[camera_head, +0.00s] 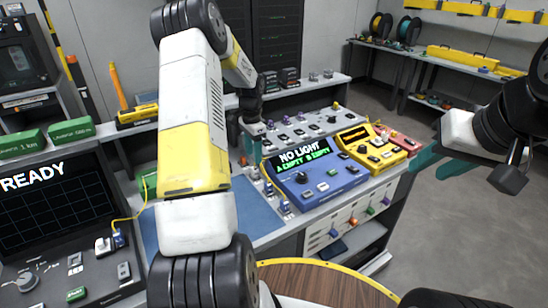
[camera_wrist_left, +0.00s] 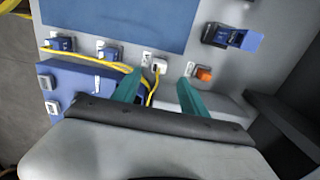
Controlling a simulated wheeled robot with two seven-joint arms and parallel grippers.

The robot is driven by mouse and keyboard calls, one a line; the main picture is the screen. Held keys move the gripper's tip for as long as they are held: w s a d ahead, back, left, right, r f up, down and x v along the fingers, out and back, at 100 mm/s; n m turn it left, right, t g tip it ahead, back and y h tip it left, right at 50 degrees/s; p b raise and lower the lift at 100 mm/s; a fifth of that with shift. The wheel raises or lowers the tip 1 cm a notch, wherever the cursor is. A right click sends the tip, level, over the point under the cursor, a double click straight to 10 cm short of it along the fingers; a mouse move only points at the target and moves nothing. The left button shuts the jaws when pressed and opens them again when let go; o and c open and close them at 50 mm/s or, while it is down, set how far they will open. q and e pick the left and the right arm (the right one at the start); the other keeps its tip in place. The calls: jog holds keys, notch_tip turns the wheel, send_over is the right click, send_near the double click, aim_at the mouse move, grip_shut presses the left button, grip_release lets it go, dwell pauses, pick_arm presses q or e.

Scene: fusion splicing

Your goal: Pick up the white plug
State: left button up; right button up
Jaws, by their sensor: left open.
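The white plug (camera_wrist_left: 159,66) with a yellow cable sits on the grey bench top in the left wrist view. It lies just beyond and between the two teal fingertips of my left gripper (camera_wrist_left: 160,80), which is open, with a gap on both sides of the plug. In the head view my left gripper (camera_head: 245,138) hangs over the bench beside the blue tester; my arm hides part of that area. My right gripper (camera_head: 441,162) has its teal fingers apart and empty, right of the bench.
Blue plugs (camera_wrist_left: 62,44) on yellow cables and an orange plug (camera_wrist_left: 204,73) flank the white plug. A blue tester (camera_head: 316,174) reading NO LIGHT and a yellow tester (camera_head: 368,150) stand on the bench. A blue mat (camera_wrist_left: 115,20) lies behind the plugs.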

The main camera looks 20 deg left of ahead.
aim_at(254, 168)
pick_arm(q)
notch_tip(254, 168, down, 8)
jog(key=shift+r, duration=0.1)
grip_shut()
dwell(0.5)
